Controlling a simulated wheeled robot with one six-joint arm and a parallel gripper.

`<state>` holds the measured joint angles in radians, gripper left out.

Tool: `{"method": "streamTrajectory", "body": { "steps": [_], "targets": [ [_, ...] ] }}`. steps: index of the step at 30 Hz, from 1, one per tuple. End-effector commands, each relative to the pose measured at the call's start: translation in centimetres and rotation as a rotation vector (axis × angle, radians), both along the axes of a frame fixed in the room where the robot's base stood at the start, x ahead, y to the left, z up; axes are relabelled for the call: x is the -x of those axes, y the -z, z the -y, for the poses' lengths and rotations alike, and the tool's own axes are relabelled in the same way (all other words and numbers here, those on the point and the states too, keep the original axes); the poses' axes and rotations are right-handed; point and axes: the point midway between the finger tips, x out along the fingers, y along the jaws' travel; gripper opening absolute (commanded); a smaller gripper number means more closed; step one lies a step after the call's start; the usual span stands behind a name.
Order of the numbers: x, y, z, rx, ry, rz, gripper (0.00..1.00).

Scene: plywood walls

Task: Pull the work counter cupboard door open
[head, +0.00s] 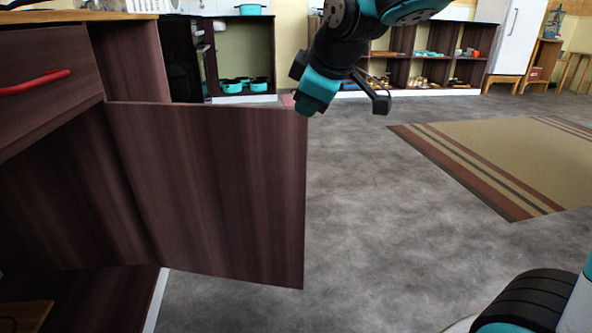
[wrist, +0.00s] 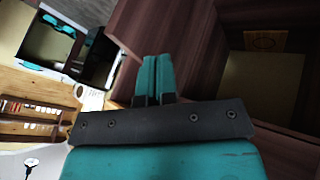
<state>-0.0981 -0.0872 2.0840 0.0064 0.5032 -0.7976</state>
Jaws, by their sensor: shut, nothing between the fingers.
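The work counter cupboard door (head: 215,190) is a dark brown wood panel at the left of the head view. It stands swung wide open, out from the counter (head: 45,50), and the dark cupboard space (head: 60,200) shows beside it. My gripper (wrist: 155,75) has its teal fingers together with nothing between them. In the head view it is at the door's upper outer corner, with its fingertips hidden. In the wrist view the fingers lie in front of a dark wood panel (wrist: 165,30); I cannot tell whether they touch it. The door's handle is not visible.
A drawer with a red handle (head: 35,83) is above the cupboard. Grey floor (head: 390,220) is clear right of the door, with a striped rug (head: 510,160) beyond. Open shelves (head: 430,65) and a white cabinet (head: 517,40) stand at the back.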

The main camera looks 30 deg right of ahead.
Motion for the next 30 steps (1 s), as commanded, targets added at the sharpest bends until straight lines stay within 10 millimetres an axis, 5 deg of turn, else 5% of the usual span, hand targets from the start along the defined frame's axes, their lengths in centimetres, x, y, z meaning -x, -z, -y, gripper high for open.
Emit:
{"method": "streamTrajectory", "body": {
  "steps": [8,23,30],
  "targets": [
    [1.1,1.9,-0.3,-0.011,0.032,0.002,0.0],
    [-4.7,9.9,-0.8,-0.01,0.03,0.002,0.0],
    [-7.3,9.2,1.2,-0.011,0.032,0.005,0.0]
  ]
}}
